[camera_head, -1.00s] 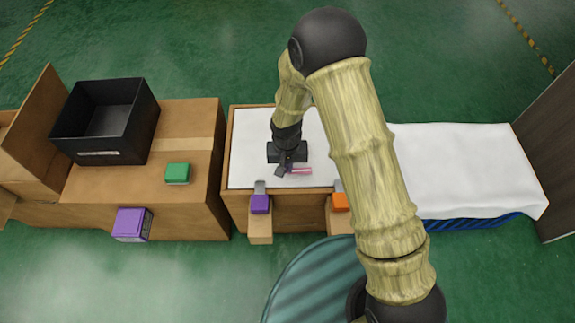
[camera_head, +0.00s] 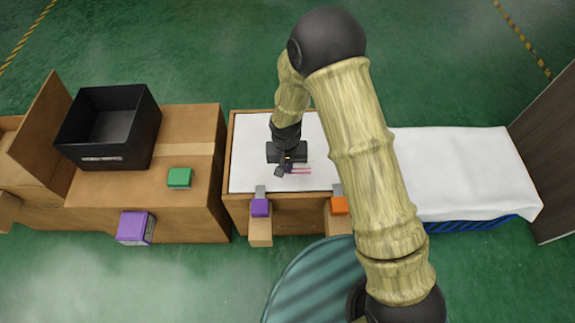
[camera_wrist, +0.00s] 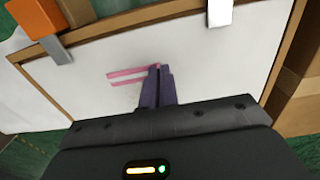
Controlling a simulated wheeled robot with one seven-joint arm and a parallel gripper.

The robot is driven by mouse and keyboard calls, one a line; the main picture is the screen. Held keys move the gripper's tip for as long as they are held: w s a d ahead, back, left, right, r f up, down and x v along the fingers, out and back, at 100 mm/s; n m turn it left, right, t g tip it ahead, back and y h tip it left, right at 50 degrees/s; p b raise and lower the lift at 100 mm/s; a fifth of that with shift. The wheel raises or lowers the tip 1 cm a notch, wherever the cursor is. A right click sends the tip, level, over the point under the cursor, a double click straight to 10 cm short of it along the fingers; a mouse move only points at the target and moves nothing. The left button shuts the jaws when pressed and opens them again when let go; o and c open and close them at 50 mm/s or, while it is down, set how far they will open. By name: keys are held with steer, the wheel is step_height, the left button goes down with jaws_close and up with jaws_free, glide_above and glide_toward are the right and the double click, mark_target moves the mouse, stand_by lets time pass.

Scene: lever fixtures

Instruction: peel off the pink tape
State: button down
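The pink tape (camera_head: 301,170) is on the white surface (camera_head: 250,135) of a wood-framed board, just right of my fingertips. In the wrist view the pink tape (camera_wrist: 127,74) shows as two thin pink strips with a narrow gap between them, running left from the fingers. My gripper (camera_wrist: 157,68) has its two dark purple fingers together, with a bit of pink at their tips. It looks shut on the tape's end, close over the board. In the head view my gripper (camera_head: 284,170) is small and dark. How much tape is off the board is unclear.
A purple clamp (camera_head: 260,207) and an orange clamp (camera_head: 339,205) sit on the board's near edge. To the left are a black bin (camera_head: 85,127), a green box (camera_head: 179,178) and a purple box (camera_head: 135,228). A white-covered table (camera_head: 465,165) stands right.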

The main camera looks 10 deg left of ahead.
steer(key=shift+r+p, duration=0.45)
steer(key=shift+r, duration=0.2)
